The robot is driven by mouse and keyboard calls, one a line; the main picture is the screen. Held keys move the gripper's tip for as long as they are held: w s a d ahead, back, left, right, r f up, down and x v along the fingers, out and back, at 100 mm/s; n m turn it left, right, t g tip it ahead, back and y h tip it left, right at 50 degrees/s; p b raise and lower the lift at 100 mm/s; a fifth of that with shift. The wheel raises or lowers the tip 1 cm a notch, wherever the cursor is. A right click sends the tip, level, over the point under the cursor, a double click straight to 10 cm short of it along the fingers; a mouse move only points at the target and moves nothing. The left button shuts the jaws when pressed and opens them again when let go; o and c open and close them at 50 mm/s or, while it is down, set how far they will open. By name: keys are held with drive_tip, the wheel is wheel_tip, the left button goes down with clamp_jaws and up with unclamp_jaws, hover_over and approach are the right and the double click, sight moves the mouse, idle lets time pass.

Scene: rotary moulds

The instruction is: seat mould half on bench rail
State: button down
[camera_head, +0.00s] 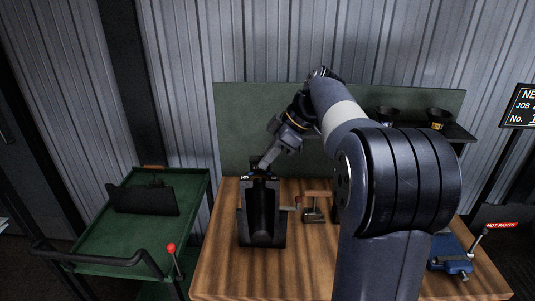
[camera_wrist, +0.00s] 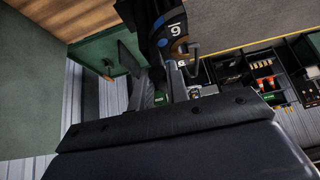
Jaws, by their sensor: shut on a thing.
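My gripper (camera_head: 263,163) reaches down over the left part of the wooden bench (camera_head: 220,265). It is at the top end of a black, trough-like mould half (camera_head: 263,208), with small pale and blue marks along its top edge. The mould half's lower end is at a dark base on the bench. I cannot tell the rail apart from it, nor whether the two touch. In the wrist view, the grey fingers of my gripper (camera_wrist: 162,82) are shut on a dark curved part marked with a white number. The grip itself is partly hidden.
A green cart (camera_head: 100,245) with a dark upright plate (camera_head: 145,200) and a red-knobbed lever stands left of the bench. A small wooden-topped clamp (camera_head: 316,208) is right of the mould half. A blue vise (camera_head: 450,258) is at the bench's right. A green panel (camera_head: 235,120) rises behind.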

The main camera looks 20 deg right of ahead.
sight(268, 170)
drive_tip(key=shift+w+f+b, duration=0.1)
drive_tip(key=shift+f+b, duration=1.35)
drive_tip(key=shift+f, duration=0.55)
drive_tip(key=shift+f+b, duration=1.3)
drive_tip(key=shift+f, duration=0.35)
idle(1.1)
drive_tip(key=c, duration=1.6)
unclamp_jaws()
drive_tip(key=shift+o, duration=1.4)
drive_tip(key=shift+f, duration=0.3)
drive_tip(key=v, duration=1.1)
drive_tip(key=shift+r, duration=0.1)
